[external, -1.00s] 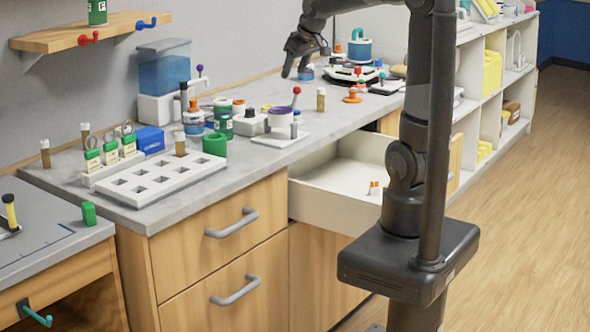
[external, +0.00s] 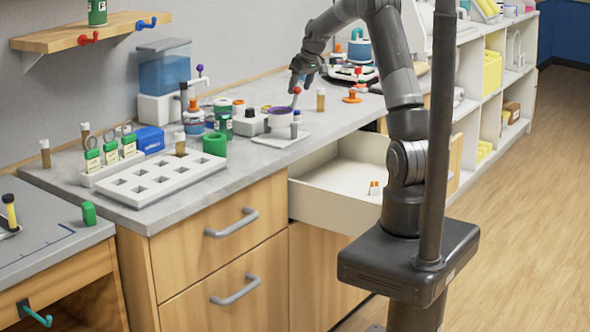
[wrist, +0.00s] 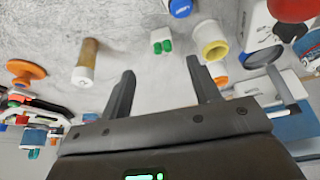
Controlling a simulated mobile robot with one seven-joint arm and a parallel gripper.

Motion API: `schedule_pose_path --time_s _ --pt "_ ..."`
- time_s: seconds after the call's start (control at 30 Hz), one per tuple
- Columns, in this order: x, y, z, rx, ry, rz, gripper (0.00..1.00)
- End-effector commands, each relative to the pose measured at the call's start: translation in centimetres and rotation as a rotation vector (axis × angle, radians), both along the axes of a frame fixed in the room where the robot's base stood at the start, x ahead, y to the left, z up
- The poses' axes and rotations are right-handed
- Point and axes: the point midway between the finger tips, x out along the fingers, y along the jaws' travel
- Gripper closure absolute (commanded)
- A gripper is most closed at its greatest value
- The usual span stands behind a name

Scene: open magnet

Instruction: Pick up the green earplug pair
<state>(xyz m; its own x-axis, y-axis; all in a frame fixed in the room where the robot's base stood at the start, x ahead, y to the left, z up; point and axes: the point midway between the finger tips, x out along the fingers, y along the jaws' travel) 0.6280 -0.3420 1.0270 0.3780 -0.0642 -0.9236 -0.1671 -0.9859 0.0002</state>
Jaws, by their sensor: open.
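The green earplug pair (wrist: 161,41) lies on the grey counter in the wrist view. It is a small white piece with two green ends. It sits beyond my open fingers (wrist: 160,72), roughly in line with the gap between them, and nothing touches it. In the external view my gripper (external: 298,80) is low over the back of the counter, behind the purple-rimmed cup and the red-knobbed stick. I cannot make out the earplug pair in that view.
In the wrist view an amber vial (wrist: 86,62) stands left of the earplugs, and a yellow-and-white cylinder (wrist: 210,42) stands close on their right. An orange knob (wrist: 25,72) is farther left. An open drawer (external: 335,195) juts out below the counter.

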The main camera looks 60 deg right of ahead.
Motion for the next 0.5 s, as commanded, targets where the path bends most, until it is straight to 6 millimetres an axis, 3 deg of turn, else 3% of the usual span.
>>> schedule_pose_path --time_s 0.2,0.5 --pt "1.3 -0.1 -3.3 0.002 0.003 0.001 0.44" --pt "2.7 -0.1 -5.6 0.002 0.003 0.002 0.44"
